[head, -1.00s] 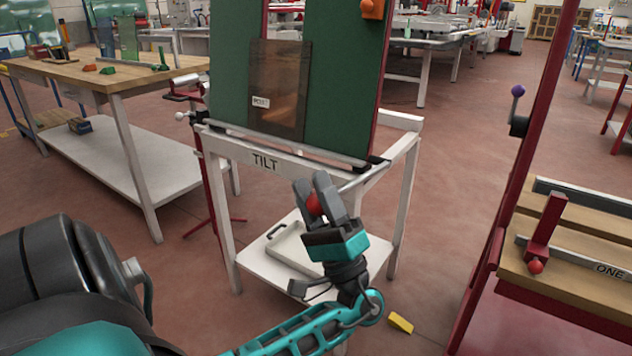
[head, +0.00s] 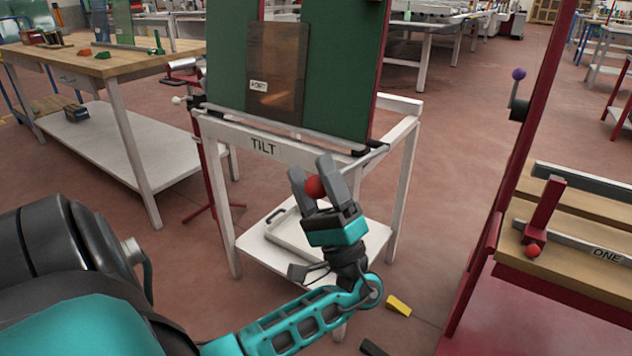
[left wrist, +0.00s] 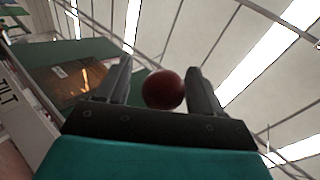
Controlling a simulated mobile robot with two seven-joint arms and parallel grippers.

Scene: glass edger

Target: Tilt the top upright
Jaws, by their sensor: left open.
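The green top (head: 345,75) of the tilt table stands steeply upright on a white frame (head: 225,150) marked TILT. A brown tinted glass pane (head: 277,75) with a small label leans on it, above a grey ledge. A red ball knob (head: 315,186) shows between the fingers of my left gripper (head: 322,175), in front of the frame. In the left wrist view the knob (left wrist: 163,90) sits between the two spread fingers (left wrist: 158,82), with a gap on the right side. My left gripper is open. My right gripper is not in view.
A wooden bench (head: 110,62) with a white lower shelf stands at the left. A grey tray (head: 295,240) lies on the frame's lower shelf. At the right stands a red machine with a wooden bed (head: 560,265). A yellow wedge (head: 398,306) lies on the floor.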

